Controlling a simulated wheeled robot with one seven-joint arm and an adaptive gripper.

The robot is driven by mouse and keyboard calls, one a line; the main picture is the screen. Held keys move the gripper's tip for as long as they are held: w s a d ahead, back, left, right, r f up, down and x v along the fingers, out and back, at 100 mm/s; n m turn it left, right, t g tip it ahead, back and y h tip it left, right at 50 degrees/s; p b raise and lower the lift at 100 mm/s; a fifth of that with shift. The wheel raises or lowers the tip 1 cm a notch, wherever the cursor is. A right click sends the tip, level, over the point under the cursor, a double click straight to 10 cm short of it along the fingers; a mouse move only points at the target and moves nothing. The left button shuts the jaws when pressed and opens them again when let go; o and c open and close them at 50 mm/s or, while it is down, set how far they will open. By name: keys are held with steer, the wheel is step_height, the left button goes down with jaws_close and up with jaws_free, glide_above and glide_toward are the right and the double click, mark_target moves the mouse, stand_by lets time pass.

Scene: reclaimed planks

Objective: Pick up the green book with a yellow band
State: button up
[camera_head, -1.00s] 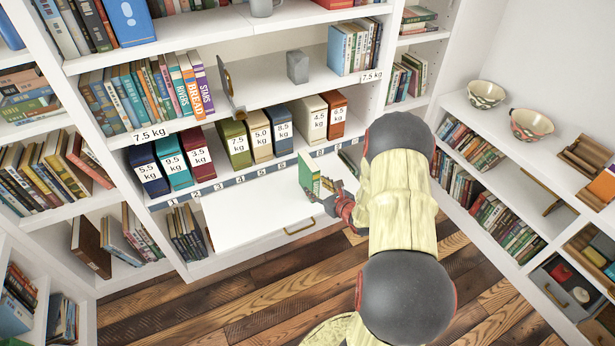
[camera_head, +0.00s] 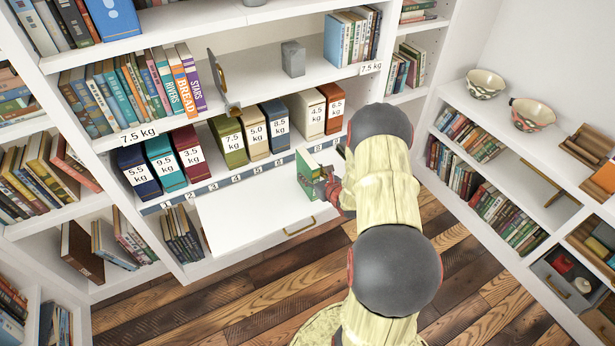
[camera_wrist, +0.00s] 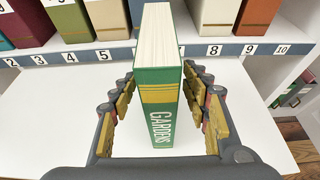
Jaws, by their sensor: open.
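The green book with a yellow band (camera_wrist: 160,105) stands upright on the white pull-out board, its spine reading "GARDENS" facing my gripper in the wrist view. In the head view the green book (camera_head: 306,165) shows at the right part of the board, partly hidden by my gripper. My gripper (camera_wrist: 160,82) is open, with one yellow-padded finger on each side of the book. Small gaps show between the fingers and the covers. In the head view my gripper (camera_head: 328,184) is at the book's near right side.
The white board (camera_head: 240,215) is otherwise clear and has a brass handle (camera_head: 299,227) at its front. Behind it stands a row of weight-labelled boxes (camera_head: 233,142) above a numbered strip (camera_wrist: 120,54). A bookcase with bowls (camera_head: 533,116) stands at the right.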

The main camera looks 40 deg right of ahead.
steer(key=b+x, duration=0.1)
steer(key=x, duration=0.2)
steer(key=shift+f, duration=0.2)
steer(key=shift+r, duration=0.1)
steer(key=c, duration=0.3)
jaws_close()
